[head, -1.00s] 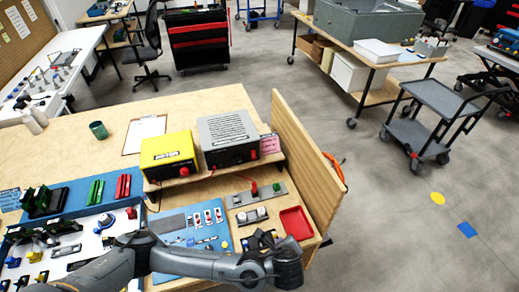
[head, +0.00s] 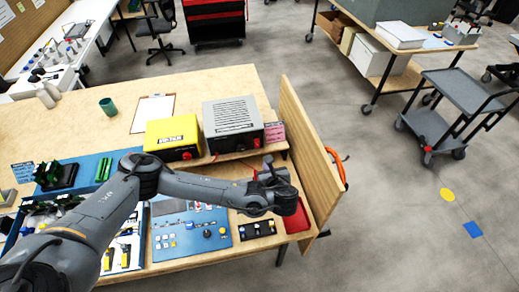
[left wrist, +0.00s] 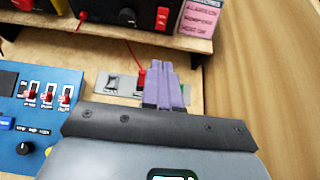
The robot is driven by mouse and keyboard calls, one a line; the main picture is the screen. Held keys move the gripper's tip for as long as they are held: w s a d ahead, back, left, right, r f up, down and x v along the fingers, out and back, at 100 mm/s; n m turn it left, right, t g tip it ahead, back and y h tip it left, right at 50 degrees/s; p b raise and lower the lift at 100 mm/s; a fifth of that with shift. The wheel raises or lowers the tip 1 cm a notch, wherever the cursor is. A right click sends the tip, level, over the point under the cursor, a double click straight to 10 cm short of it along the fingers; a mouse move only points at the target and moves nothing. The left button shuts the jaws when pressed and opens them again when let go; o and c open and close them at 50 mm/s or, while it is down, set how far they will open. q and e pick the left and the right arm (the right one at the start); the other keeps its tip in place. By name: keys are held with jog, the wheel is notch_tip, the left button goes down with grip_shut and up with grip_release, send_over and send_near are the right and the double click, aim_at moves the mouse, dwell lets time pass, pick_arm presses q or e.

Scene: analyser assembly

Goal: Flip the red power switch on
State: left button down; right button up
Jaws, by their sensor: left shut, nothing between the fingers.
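My left gripper's purple fingers (left wrist: 166,66) are shut and empty in the left wrist view. They point at a light grey plate (left wrist: 100,80) on the bench and cover part of it. A red part (left wrist: 141,78) shows at their left edge; whether they touch it I cannot tell. A red switch-like part (left wrist: 162,18) sits on the dark front of the grey box (head: 232,115), beyond the fingertips; its on/off position is unclear. In the head view the left gripper (head: 267,160) is in front of the grey box, and my arm hides the plate. My right gripper is not in view.
A yellow box (head: 172,135) stands left of the grey box on a wooden shelf. A blue panel (left wrist: 40,120) with several small red-and-white switches lies left of the fingers. A wooden side board (head: 312,150) bounds the right. A red tray (head: 298,219) lies near the arm.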

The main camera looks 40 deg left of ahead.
pick_arm(q)
jog(key=b, duration=0.1)
send_near(258, 146)
jog(key=x, duration=0.6)
jog(key=shift+a+f, duration=0.2)
dwell(0.3)
jog(key=shift+w, duration=0.1)
jog(key=shift+a+f, duration=0.1)
jog(key=shift+f, duration=0.05)
dwell(0.4)
